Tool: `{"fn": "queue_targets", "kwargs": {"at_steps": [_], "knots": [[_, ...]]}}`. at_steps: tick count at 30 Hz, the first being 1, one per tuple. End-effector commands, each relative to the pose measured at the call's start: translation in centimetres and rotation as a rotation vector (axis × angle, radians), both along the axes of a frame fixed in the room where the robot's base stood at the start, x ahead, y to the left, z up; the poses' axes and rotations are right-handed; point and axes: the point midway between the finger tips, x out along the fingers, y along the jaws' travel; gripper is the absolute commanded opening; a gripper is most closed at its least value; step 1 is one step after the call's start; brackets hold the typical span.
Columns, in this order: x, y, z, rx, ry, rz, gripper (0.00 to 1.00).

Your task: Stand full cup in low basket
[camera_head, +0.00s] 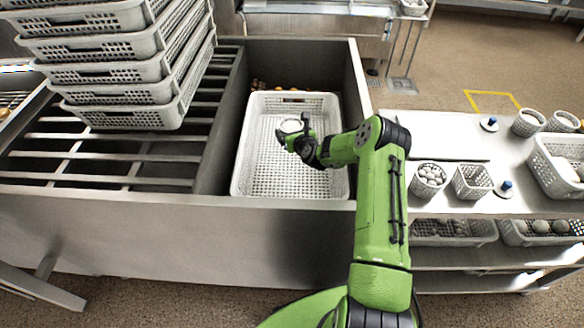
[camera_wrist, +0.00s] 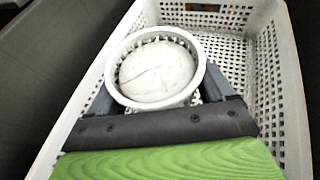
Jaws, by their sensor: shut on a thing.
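My gripper (camera_head: 297,138) is shut on a round white cup (camera_wrist: 158,68) with a perforated wall. A pale, cracked-looking round mass fills the cup to near its rim. The cup also shows in the head view (camera_head: 291,125), partly behind my gripper. The low white basket (camera_head: 246,165) is a wide perforated tray inside the grey sink. My gripper and the cup are over or within the basket's opening. The basket's wall (camera_wrist: 285,100) also shows in the wrist view. I cannot tell whether the cup touches the basket floor.
A tall stack of baskets (camera_head: 125,75) stands on the slatted rack to the left of the sink. The steel cart on the right holds several perforated cups, such as a filled one (camera_head: 429,181), and a larger basket (camera_head: 560,165). The basket floor around the cup looks bare.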

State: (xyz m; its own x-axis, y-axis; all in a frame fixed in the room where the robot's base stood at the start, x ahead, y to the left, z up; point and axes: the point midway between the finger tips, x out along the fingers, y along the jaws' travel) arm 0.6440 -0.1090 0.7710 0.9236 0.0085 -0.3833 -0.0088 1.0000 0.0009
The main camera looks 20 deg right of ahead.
Motion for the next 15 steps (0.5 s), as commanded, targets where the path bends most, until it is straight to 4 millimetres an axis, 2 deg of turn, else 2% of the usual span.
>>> {"fn": "queue_targets", "kwargs": {"at_steps": [1, 8, 11, 15], "knots": [[0.0, 0.0, -1.8, 0.000, -0.001, 0.000, 0.54], [0.0, 0.0, -3.3, 0.000, -0.001, 0.000, 0.54], [0.0, 0.0, -5.1, 0.000, 0.001, -0.001, 0.54], [0.0, 0.1, -8.5, 0.000, 0.001, 0.001, 0.54]]}}
